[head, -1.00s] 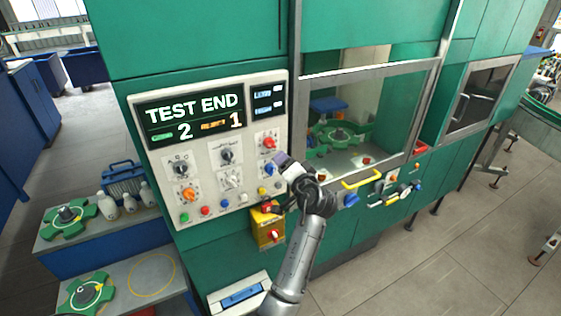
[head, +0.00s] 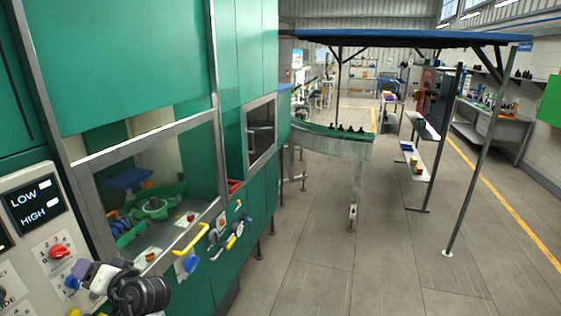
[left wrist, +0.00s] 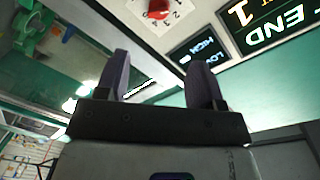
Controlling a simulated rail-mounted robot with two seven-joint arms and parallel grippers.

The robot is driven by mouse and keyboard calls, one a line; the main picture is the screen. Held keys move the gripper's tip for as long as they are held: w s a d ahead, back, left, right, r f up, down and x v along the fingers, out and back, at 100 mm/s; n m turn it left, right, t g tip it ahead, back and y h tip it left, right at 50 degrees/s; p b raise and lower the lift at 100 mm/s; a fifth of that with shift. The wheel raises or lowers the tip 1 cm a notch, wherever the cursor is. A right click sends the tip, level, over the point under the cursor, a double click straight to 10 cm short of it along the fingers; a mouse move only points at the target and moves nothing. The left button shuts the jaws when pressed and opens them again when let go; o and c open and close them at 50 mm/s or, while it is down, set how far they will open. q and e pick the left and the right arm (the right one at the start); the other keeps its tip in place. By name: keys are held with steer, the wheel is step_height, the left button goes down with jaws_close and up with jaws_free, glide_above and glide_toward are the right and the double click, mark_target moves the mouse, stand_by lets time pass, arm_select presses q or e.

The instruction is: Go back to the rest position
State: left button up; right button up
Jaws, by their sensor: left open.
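My left gripper (head: 88,274) is at the lower left of the head view, in front of the machine's control panel (head: 38,218). In the left wrist view its two purple-grey fingers (left wrist: 158,80) stand apart with nothing between them. The red knob (left wrist: 157,9) and the panel's display (left wrist: 262,22) lie beyond the fingertips. Most of the left arm is cut off by the frame edge. My right gripper is in neither view.
The green machine has a window (head: 150,185) with a yellow handle (head: 190,238) below it. A conveyor (head: 335,140) with dark bottles on it stands farther back. A post (head: 460,165) holds up a blue canopy (head: 400,38).

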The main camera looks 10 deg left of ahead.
arm_select(q)
steer(key=w+d+t+h, duration=0.2)
steer(key=d+t+h, duration=0.5)
steer(key=d+h, duration=0.35)
steer(key=s+d+f+m+t+h+p, duration=0.1)
steer(key=s+d+f+m+h+p, duration=0.15)
steer(key=d, duration=0.35)
steer(key=s+d+f+m+h+p, duration=0.1)
steer(key=s+d+f+h, duration=0.1)
steer(key=s+d, duration=0.25)
steer(key=s+d+f+m+g+h+p, duration=0.1)
steer(key=s+d+f+g+p, duration=0.1)
steer(key=s+f, duration=0.3)
steer(key=s+d+f+m+g+p, duration=0.1)
steer(key=s+f, duration=0.4)
steer(key=s, duration=0.7)
steer(key=s+d+f+m+g+h+p, duration=0.1)
steer(key=s+d+f+g+p, duration=0.2)
steer(key=s+f, duration=0.3)
steer(key=shift+s+d+g+h, duration=0.3)
steer(key=shift+s+d+g, duration=0.35)
steer(key=shift+s, duration=0.6)
steer(key=shift+a+m, duration=0.1)
steer(key=shift+m, duration=0.15)
